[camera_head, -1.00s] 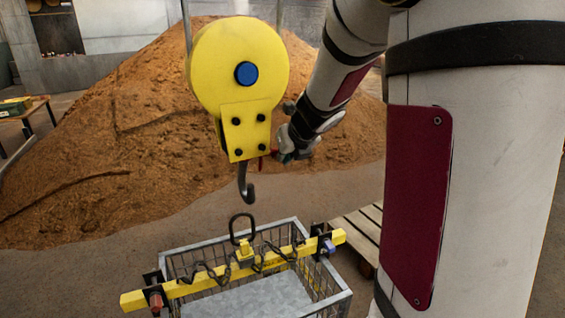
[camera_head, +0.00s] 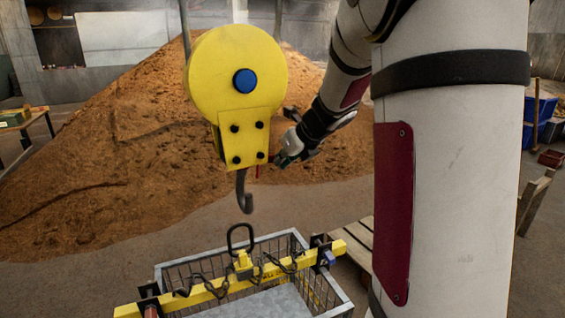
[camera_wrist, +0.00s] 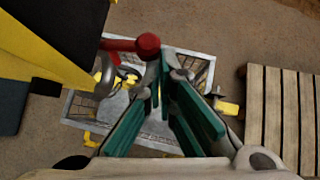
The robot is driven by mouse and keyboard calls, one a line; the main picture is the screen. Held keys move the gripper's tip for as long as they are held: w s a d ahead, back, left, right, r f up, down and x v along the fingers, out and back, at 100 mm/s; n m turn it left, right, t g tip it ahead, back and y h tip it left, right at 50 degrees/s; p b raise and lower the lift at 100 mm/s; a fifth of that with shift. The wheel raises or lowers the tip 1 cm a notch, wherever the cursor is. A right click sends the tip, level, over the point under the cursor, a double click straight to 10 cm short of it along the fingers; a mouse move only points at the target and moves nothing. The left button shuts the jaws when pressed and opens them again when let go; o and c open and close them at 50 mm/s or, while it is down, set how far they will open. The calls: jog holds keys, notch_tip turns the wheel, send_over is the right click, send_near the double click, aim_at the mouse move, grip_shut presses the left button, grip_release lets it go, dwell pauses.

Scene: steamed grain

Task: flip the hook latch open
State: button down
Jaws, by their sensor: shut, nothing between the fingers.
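The yellow hook block (camera_head: 238,70) hangs at the centre of the head view, with a dark hook (camera_head: 244,192) below it. A small red latch lever (camera_head: 258,172) shows beside the block's lower right edge. In the wrist view the lever is a red bar with a round knob (camera_wrist: 148,45), near my fingertips. My gripper (camera_head: 281,160) is just right of the block's lower end. In the wrist view its green-padded fingers (camera_wrist: 166,72) converge at their tips, with nothing held. The knob is close to the left finger; I cannot tell whether they touch.
Below the hook stands a wire crate (camera_head: 337,296) with a yellow beam (camera_head: 213,290), chains and a lifting ring (camera_head: 240,238). A wooden pallet (camera_wrist: 285,115) lies to the right. A large brown grain pile (camera_head: 90,160) fills the background.

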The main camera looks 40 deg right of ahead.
jog(key=shift+w+d+n+y, duration=0.15)
jog(key=shift+w+n+y, duration=0.3)
jog(key=shift+n+y, duration=0.4)
jog(key=shift+w+d+n+y, duration=0.1)
jog(key=shift+w+n+y, duration=0.45)
jog(key=shift+n, duration=0.5)
jog(key=shift+n+g+y, duration=0.3)
